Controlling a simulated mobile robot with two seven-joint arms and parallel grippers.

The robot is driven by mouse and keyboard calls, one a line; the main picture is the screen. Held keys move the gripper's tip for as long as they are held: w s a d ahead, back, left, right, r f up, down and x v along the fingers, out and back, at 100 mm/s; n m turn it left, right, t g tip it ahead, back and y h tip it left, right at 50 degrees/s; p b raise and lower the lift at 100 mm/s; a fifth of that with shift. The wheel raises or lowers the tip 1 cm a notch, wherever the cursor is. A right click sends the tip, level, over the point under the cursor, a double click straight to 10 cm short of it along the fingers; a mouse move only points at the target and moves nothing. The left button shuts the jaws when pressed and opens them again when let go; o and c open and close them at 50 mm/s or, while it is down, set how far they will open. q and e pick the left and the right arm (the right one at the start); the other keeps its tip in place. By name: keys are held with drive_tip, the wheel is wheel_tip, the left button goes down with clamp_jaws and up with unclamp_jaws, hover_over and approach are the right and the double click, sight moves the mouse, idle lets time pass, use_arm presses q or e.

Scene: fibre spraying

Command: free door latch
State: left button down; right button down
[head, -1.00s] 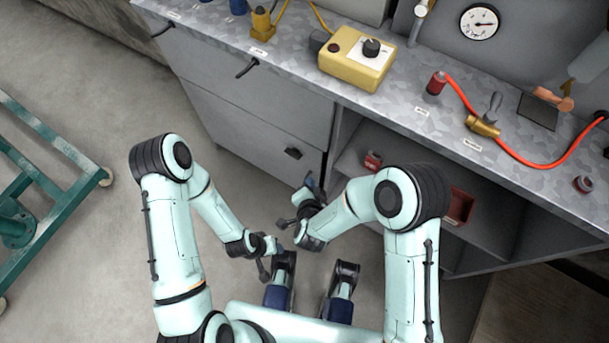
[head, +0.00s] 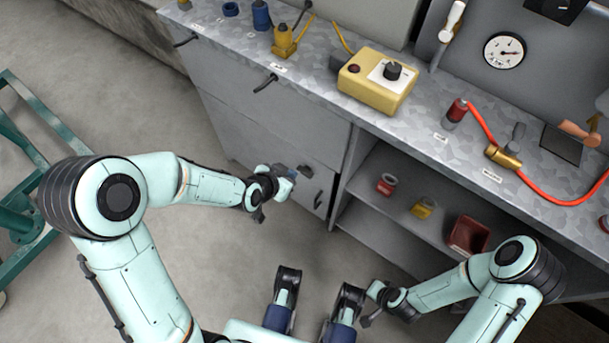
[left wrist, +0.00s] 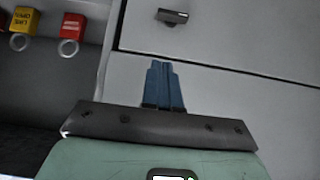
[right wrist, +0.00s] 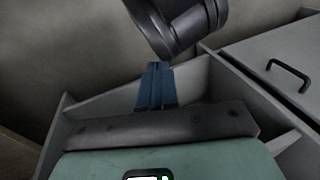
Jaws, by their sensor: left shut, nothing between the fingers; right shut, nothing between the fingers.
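The grey cabinet's lower door (head: 245,135) carries a small dark latch handle (head: 306,171) near its right side. In the left wrist view the dark latch (left wrist: 172,16) sits on the pale panel, ahead of the fingertips and apart from them. My left gripper (head: 290,174) is beside the latch in the head view; its blue fingers (left wrist: 163,82) are together and empty. My right gripper (head: 369,319) is low, in front of the open shelf bay. Its blue fingers (right wrist: 156,84) are together and empty. I cannot tell the latch's position from its shape.
The open shelf holds a red tagged block (head: 387,184), a yellow one (head: 424,208) and a red bin (head: 467,236). The worktop bears a yellow control box (head: 377,82) and a red hose (head: 480,122). A green trolley frame (head: 25,150) stands left. Floor in front is clear.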

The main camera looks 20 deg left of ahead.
sight(310, 174)
use_arm(q)
drive_tip(key=shift+f, duration=0.1)
